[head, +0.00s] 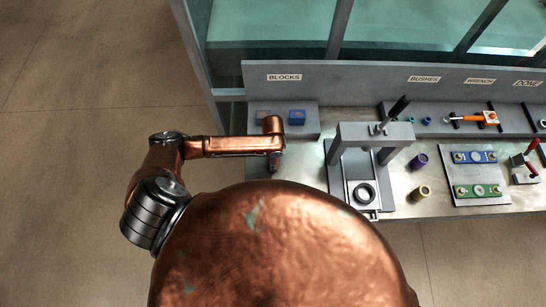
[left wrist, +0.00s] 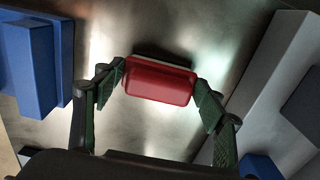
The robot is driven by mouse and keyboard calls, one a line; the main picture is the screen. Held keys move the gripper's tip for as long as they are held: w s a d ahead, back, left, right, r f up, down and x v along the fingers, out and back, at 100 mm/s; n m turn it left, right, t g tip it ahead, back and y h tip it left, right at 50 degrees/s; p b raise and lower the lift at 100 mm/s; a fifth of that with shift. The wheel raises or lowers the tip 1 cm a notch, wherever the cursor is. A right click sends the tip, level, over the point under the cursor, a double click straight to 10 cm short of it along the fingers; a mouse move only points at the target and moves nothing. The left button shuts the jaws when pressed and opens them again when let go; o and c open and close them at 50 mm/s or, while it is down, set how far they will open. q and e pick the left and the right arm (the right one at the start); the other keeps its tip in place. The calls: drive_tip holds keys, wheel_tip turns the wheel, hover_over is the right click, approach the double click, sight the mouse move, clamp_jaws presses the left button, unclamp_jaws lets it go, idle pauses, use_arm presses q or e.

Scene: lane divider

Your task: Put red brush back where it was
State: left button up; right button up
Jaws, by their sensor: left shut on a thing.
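The red brush (left wrist: 160,80) shows in the left wrist view as a red block with rounded edges, with a thin pale and dark edge behind it. My left gripper (left wrist: 159,84) is shut on it, one finger at each end. In the head view the left gripper (head: 275,164) hangs over the left part of the metal bench, in front of the grey block shelf, and only a little red shows at its tip. I cannot tell whether the brush touches the bench. My right gripper is in neither view.
A blue block (head: 297,117) stands on the grey shelf (head: 305,131) under the BLOCKS sign (head: 284,77). A grey press frame (head: 347,134) stands to the right. Purple (head: 418,161) and olive (head: 421,192) bushes stand beyond it. Bare bench lies around the gripper.

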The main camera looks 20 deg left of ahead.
use_arm(q)
drive_tip(key=shift+f, duration=0.15)
drive_tip(key=o, duration=1.4)
wheel_tip(320, 180, up, 12)
drive_tip(key=shift+r+b, duration=0.2)
drive_tip(key=shift+b, duration=0.2)
